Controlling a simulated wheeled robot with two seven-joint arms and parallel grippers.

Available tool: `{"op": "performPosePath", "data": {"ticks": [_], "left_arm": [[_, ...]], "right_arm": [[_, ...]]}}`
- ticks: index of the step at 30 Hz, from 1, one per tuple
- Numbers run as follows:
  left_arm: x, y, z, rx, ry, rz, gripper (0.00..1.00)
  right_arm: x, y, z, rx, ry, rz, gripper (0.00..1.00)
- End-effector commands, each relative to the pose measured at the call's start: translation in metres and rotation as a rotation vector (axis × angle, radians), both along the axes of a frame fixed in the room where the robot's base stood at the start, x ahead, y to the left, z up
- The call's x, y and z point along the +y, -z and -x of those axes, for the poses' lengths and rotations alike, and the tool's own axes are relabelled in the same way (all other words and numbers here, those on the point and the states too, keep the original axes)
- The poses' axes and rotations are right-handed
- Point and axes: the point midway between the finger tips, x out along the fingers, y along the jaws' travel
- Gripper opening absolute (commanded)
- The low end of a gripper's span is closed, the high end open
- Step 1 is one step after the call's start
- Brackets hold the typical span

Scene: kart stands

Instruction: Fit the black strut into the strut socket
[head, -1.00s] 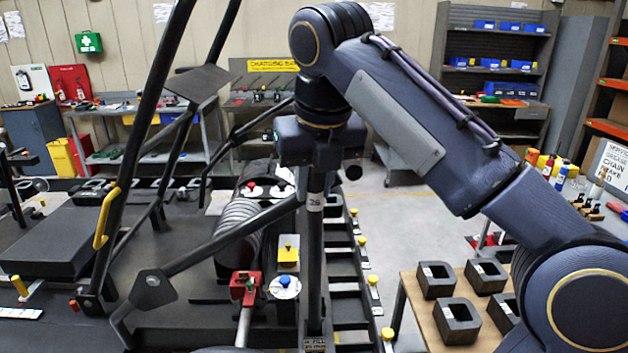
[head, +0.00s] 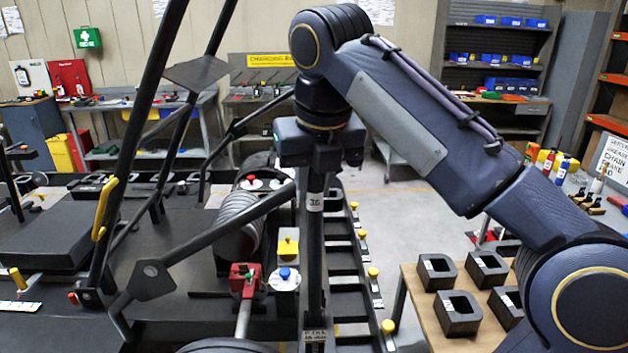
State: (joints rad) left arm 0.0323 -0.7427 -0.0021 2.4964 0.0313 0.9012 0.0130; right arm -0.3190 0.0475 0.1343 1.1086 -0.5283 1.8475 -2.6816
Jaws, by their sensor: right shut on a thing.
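The black strut (head: 314,255) stands upright in the middle of the head view, with a small white number label near its top. My right gripper (head: 319,168) points down and is shut on the strut's upper end. The strut's lower end reaches down to the labelled strut socket (head: 314,337) at the bottom edge of the view. I cannot tell whether the end is inside the socket or just above it. My left gripper is not in view.
Black kart frame tubes (head: 200,240) rise close on the left. A red clamp (head: 243,278), a blue-topped knob (head: 285,277) and a yellow block (head: 288,243) sit left of the strut. A ladder-like rail (head: 350,282) runs on its right. A wooden table (head: 425,320) holds several black blocks.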

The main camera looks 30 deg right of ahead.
Motion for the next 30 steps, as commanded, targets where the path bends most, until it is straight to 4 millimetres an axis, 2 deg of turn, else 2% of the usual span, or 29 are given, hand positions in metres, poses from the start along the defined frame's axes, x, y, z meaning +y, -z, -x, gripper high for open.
{"op": "performPosePath", "data": {"ticks": [25,26,30], "left_arm": [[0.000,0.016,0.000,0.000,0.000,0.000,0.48],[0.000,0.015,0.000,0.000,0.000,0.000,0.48],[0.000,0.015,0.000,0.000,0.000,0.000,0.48]], "right_arm": [[0.000,0.022,0.000,-0.001,0.001,-0.001,0.00],[0.000,0.021,0.000,-0.001,0.001,-0.001,0.25],[0.000,0.021,0.000,0.000,0.000,0.000,0.43]]}}
